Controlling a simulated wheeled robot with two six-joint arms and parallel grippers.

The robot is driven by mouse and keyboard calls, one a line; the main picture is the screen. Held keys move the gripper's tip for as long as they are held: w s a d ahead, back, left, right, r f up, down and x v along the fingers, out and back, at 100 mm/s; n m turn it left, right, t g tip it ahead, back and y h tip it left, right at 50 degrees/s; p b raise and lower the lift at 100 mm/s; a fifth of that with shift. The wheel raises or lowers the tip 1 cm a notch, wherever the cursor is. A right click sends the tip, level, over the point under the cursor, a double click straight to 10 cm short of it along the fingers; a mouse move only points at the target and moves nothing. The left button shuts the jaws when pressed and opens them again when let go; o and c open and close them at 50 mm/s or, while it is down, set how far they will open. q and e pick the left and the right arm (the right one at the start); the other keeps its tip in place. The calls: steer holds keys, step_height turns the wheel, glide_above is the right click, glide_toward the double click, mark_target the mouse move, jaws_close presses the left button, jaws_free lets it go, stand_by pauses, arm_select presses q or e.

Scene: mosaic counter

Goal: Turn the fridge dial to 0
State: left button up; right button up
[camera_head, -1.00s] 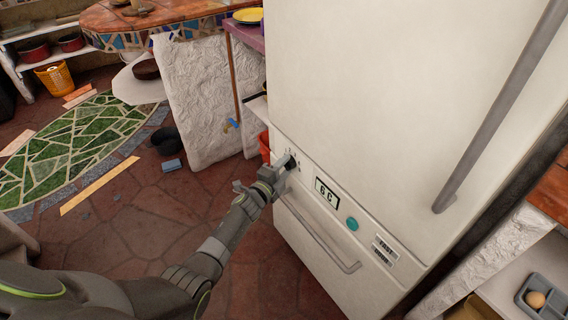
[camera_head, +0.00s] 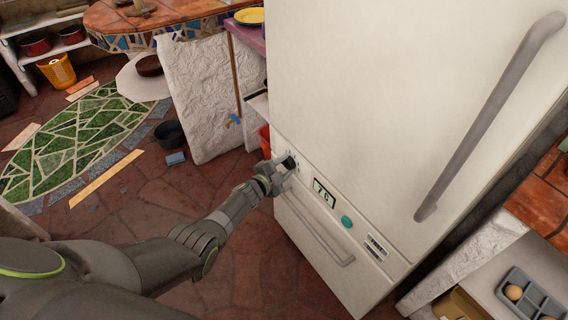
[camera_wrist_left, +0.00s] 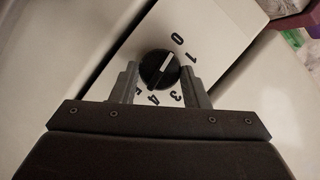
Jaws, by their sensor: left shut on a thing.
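The fridge dial (camera_wrist_left: 152,75) is a round black knob on a pale plate, with printed numbers around it. Its white line points up and right, roughly toward the 0 (camera_wrist_left: 177,39). In the head view the dial (camera_head: 289,161) sits at the left of the fridge's control strip, partly hidden by my gripper. My left gripper (camera_head: 282,169) is at the dial, shut on it, with one finger on each side in the wrist view (camera_wrist_left: 162,80). The fridge display (camera_head: 324,193) seems to read 7 C. My right gripper is not in view.
The white fridge (camera_head: 370,90) has a long upper handle (camera_head: 480,125) and a lower drawer handle (camera_head: 315,232). A teal button (camera_head: 346,222) is right of the display. A red bin (camera_head: 265,140) stands close left. Open stone floor (camera_head: 130,215) lies left of my arm.

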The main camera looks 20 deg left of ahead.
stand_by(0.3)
arm_select(q)
steer(key=o, duration=1)
steer(key=shift+s+a+r+p, duration=0.15)
steer(key=shift+s+p, duration=0.05)
steer(key=shift+p, duration=0.2)
steer(key=p+v, duration=0.8)
steer(key=v, duration=0.9)
steer(key=shift+w, duration=0.1)
